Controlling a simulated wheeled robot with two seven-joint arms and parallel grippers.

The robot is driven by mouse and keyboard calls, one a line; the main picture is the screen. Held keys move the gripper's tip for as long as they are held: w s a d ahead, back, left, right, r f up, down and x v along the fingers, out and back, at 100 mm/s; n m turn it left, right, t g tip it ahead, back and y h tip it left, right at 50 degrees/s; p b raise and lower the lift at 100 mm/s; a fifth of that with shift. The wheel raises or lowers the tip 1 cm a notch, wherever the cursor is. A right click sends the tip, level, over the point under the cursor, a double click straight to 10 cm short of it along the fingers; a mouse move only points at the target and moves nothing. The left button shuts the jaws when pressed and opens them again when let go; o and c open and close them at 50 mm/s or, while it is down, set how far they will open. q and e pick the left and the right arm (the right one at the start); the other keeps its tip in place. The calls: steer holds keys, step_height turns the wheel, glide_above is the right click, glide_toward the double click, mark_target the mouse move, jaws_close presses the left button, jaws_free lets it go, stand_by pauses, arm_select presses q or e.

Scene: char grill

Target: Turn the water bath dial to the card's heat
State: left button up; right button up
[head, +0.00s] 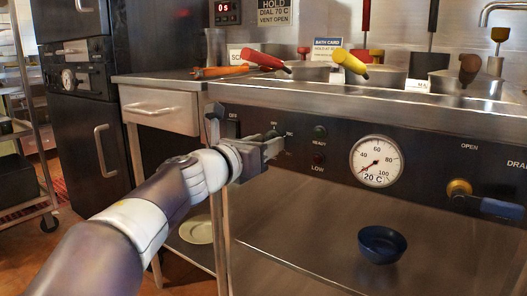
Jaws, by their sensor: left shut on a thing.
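My left gripper (272,145) reaches in from the left and is shut on the water bath dial (271,133) on the dark front panel. The gripper hides most of the dial and its scale, so I cannot tell its setting. A round white gauge (377,161) to the right reads 20 C, with its needle at the low end. A bath card (327,48) stands behind the bath; it says to hold at a heat, but the number is too small to read. A sign (274,12) above reads "HOLD DIAL 70 C VENT OPEN". My right gripper is not in view.
A green READY lamp (319,132) and a red LOW lamp (318,158) sit right of the dial. A blue-handled drain valve (488,204) is at the right. Several coloured utensil handles lean over the bath's rim. A blue bowl (383,244) stands below the panel.

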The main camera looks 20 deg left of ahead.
arm_select(q)
steer(key=shift+m, duration=0.3)
steer(key=o, duration=1.1)
steer(key=shift+c, duration=0.2)
steer(key=p+v, duration=0.1)
steer(key=v, duration=1.1)
steer(key=shift+s, duration=0.3)
steer(key=shift+a, duration=0.1)
